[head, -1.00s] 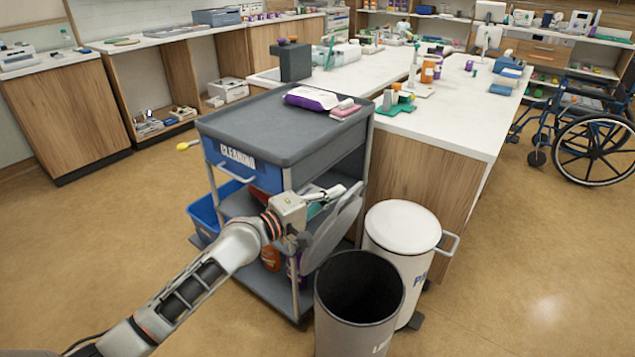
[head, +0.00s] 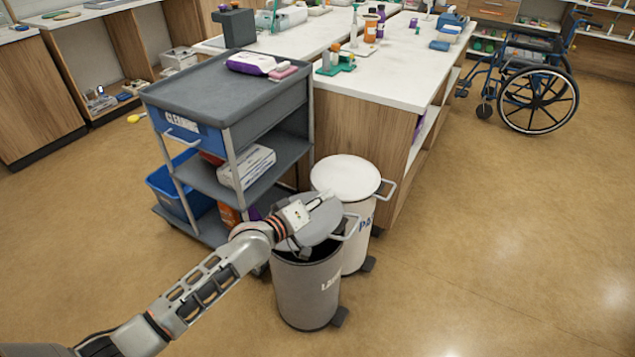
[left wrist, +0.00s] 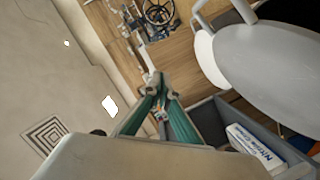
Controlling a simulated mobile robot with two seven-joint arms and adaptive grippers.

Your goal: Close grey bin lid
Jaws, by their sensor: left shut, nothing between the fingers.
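The grey bin (head: 306,292) stands on the floor in front of the white bin. Its grey lid (head: 317,232) is tilted partway down over the mouth, and a dark gap shows under its near side. My left gripper (head: 325,200) is at the lid's upper side, shut and empty. Whether it touches the lid I cannot tell. In the left wrist view the shut fingers (left wrist: 162,112) show, with the lid (left wrist: 275,68) large at the right. My right gripper is not in view.
The white bin (head: 347,178) with its lid down stands right behind the grey one. The cleaning cart (head: 215,95) is at the left, with a glove box (head: 247,165) on its shelf. A counter (head: 365,85) stands behind.

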